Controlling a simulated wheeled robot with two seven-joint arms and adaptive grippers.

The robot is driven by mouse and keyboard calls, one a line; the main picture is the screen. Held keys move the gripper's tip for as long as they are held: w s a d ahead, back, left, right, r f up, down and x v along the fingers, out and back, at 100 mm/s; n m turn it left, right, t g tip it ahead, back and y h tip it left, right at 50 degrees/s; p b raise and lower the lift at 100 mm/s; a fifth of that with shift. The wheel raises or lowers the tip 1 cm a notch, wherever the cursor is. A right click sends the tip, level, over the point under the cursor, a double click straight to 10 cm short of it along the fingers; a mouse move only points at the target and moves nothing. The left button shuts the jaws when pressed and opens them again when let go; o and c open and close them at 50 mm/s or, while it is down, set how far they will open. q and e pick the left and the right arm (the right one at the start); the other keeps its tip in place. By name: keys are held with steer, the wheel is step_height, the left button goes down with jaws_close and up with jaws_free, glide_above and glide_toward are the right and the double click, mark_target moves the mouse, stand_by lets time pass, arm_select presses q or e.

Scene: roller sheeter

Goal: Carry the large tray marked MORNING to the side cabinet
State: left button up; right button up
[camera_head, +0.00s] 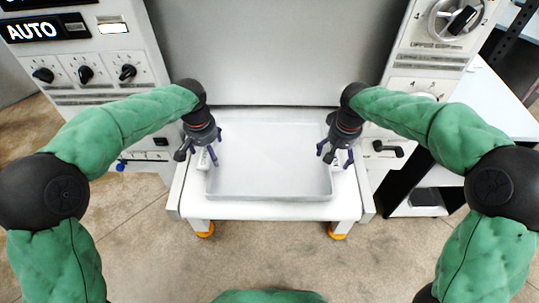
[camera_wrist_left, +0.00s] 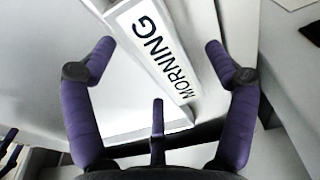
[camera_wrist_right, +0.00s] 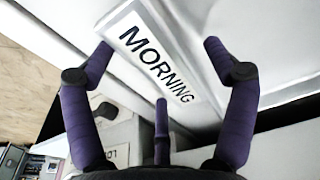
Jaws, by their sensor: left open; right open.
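The large grey-white tray (camera_head: 270,160) lies on a white stand (camera_head: 265,210) in front of the machine. It looks empty. A MORNING label shows at its left end in the left wrist view (camera_wrist_left: 155,50) and at its right end in the right wrist view (camera_wrist_right: 155,60). My left gripper (camera_head: 198,155) is open above the tray's left end, its fingers to either side of the labelled edge. My right gripper (camera_head: 337,154) is open above the right end, its fingers likewise on both sides of the label. Whether any finger touches the tray is unclear.
Control panels with knobs (camera_head: 85,73) and a handwheel (camera_head: 455,18) flank the machine. A white-topped cabinet (camera_head: 490,105) with an open shelf holding a grey item (camera_head: 425,197) stands at the right. The floor (camera_head: 130,240) in front is clear.

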arm_select(q)
steer(key=shift+f, duration=0.2)
arm_select(e)
steer(key=shift+f, duration=0.15)
arm_select(q)
jaws_close()
arm_select(e)
jaws_close()
arm_select(q)
steer(key=shift+r, duration=0.2)
arm_select(e)
steer(key=shift+r, duration=0.2)
